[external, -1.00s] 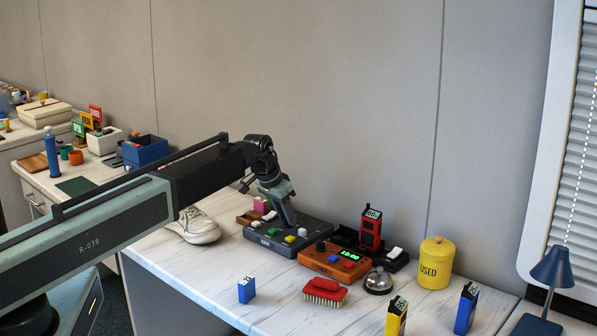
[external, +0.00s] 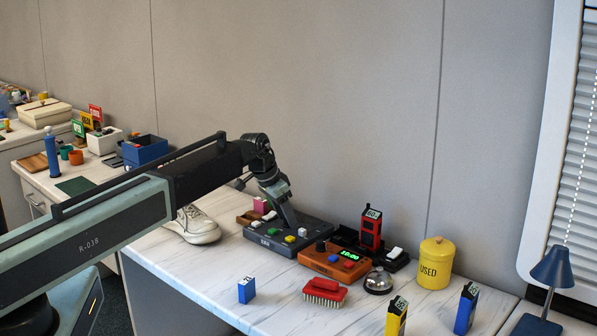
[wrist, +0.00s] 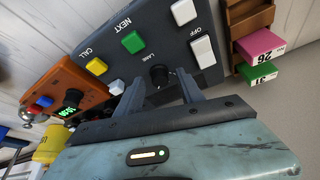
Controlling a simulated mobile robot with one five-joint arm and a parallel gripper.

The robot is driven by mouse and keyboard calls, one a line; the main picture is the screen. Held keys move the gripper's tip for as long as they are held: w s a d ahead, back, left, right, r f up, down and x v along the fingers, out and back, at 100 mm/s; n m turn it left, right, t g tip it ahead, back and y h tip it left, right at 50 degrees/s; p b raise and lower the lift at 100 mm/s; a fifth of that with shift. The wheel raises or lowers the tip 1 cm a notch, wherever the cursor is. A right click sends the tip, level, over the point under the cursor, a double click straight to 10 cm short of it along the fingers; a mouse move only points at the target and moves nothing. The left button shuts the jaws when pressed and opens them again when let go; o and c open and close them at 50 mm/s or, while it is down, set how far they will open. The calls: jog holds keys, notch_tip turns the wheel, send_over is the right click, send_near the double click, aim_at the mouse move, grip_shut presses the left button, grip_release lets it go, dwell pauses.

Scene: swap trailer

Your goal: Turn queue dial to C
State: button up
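The dark grey console (external: 268,243) stands on the marble-topped desk, with coloured buttons on its face. In the wrist view the console (wrist: 150,30) is marked CALL, NEXT, LANE and OFF. A black dial (wrist: 159,76) sits by the word LANE; I take it as the queue dial. Its pointer and any letters round it are too small or hidden to read. My gripper (external: 291,224) reaches down over the back of the console. In the wrist view my gripper (wrist: 160,83) is open, one finger on each side of the dial. I cannot tell whether they touch it.
An orange clock box (external: 335,262) stands right beside the console, with a red device (external: 371,228) behind it. A white shoe (external: 195,226) is left.

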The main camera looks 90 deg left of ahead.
jog(key=p+v, duration=0.7)
jog(key=v, duration=0.1)
dwell(0.4)
jog(key=w+d+m, duration=0.1)
jog(key=w+d, duration=0.2)
jog(key=d, duration=0.7)
jog(key=w+d+f+g+h, duration=0.1)
jog(key=w+d, duration=0.3)
jog(key=d, duration=0.6)
jog(key=w+d+m+h, duration=0.1)
jog(key=w+d, duration=0.2)
jog(key=d, duration=0.7)
jog(key=shift+w+d+f+m, duration=0.15)
jog(key=shift+w+d+m, duration=0.15)
jog(key=shift+w+d, duration=0.1)
jog(key=s+d+m+g, duration=0.1)
jog(key=s+d, duration=0.2)
jog(key=d, duration=1.3)
jog(key=s+d+m+g, duration=0.1)
jog(key=s+d+g, duration=0.1)
jog(key=d, duration=1.5)
jog(key=shift+s+f+m, duration=0.3)
jog(key=shift+s+m, duration=0.1)
jog(key=shift+s, duration=0.4)
